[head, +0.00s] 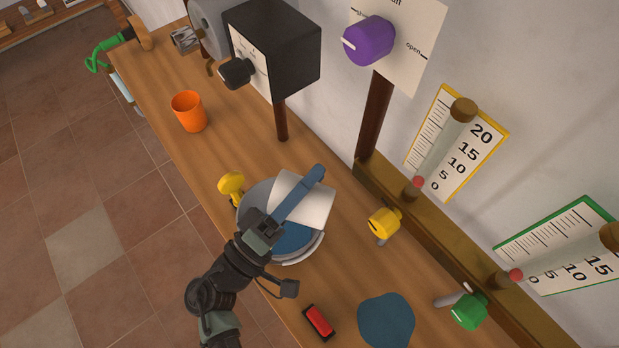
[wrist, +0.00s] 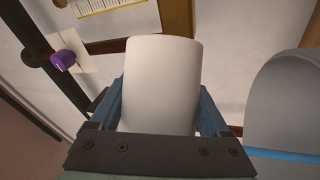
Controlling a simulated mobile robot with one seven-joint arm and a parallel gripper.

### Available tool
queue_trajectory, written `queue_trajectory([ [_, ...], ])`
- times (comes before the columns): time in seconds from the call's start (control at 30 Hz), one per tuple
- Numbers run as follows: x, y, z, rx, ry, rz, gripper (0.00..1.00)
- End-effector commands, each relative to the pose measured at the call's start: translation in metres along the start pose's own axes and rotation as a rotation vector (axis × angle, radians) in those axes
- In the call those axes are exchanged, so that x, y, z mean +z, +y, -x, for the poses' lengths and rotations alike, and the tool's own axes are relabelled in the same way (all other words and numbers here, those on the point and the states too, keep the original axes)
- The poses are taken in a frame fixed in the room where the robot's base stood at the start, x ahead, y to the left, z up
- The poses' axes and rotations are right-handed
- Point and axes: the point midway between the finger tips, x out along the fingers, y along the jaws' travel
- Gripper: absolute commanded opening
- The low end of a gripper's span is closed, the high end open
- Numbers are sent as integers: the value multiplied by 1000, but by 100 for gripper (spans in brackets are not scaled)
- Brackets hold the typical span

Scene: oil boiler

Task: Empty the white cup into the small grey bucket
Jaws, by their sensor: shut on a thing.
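The white cup (head: 316,212) is tilted over the small grey bucket (head: 252,207) in the head view. My gripper (head: 300,193) is shut on the cup, with a blue finger along its side. In the wrist view the cup (wrist: 160,85) fills the space between the two blue fingers of my gripper (wrist: 163,108). Blue shows inside the bucket below the cup. The cup's inside is hidden, so I cannot tell whether anything is in it. A grey rounded form at the right of the wrist view looks like the bucket (wrist: 285,105).
A blue puddle-like patch (head: 386,320) and a red-and-black block (head: 319,321) lie on the bench (head: 215,165). A yellow valve (head: 383,223) and green valve (head: 468,311) stand along the wall ledge. An orange cup (head: 189,111) and black box (head: 283,45) are farther back.

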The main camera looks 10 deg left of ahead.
Motion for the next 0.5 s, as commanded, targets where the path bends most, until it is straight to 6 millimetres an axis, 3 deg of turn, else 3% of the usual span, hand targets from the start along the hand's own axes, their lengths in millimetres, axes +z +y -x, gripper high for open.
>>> queue_trajectory([
  [0.5,-2,-3,2,22,25,56,20],
])
